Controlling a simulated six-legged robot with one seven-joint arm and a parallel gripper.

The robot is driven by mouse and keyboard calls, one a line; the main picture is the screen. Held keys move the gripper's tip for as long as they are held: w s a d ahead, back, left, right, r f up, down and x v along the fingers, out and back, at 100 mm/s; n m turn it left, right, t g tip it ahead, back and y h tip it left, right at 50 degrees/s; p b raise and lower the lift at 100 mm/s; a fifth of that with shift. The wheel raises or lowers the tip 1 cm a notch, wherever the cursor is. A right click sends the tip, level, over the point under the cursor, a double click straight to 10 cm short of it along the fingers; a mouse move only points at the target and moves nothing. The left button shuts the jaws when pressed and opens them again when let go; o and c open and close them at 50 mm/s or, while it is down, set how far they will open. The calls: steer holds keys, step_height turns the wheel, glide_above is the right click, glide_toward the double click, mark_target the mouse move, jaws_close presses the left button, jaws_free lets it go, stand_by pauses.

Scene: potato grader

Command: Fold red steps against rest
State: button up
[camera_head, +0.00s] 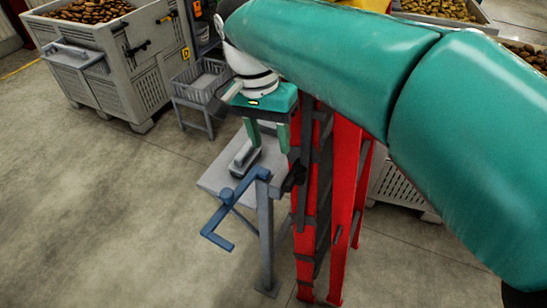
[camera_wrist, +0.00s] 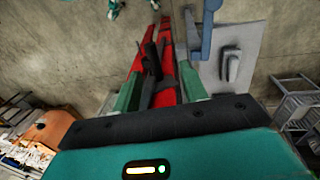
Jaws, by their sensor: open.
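The red steps (camera_head: 345,200) stand upright right of centre in the head view, with red rails and dark grey parts between them. Their top is hidden behind my arm. In the wrist view, the red steps (camera_wrist: 136,66) run up between my fingers, with a dark fitting (camera_wrist: 152,62) on them. My gripper (camera_head: 268,138) points down with its green fingers apart, left of the steps' upper part. In the wrist view, my gripper (camera_wrist: 160,92) is open, and no grip on the steps shows. I cannot tell which part is the rest.
A grey bench (camera_head: 213,180) with a blue crank (camera_head: 222,216) and a grey handled tool (camera_head: 245,158) stands just left of the steps. A grey crate stand (camera_head: 200,82) and a potato bin (camera_head: 95,75) are behind. Floor at the front left is clear.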

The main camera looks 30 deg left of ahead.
step_height(320, 180, up, 3)
steer(key=shift+w+a+r, duration=0.1)
steer(key=shift+a, duration=0.05)
stand_by(0.6)
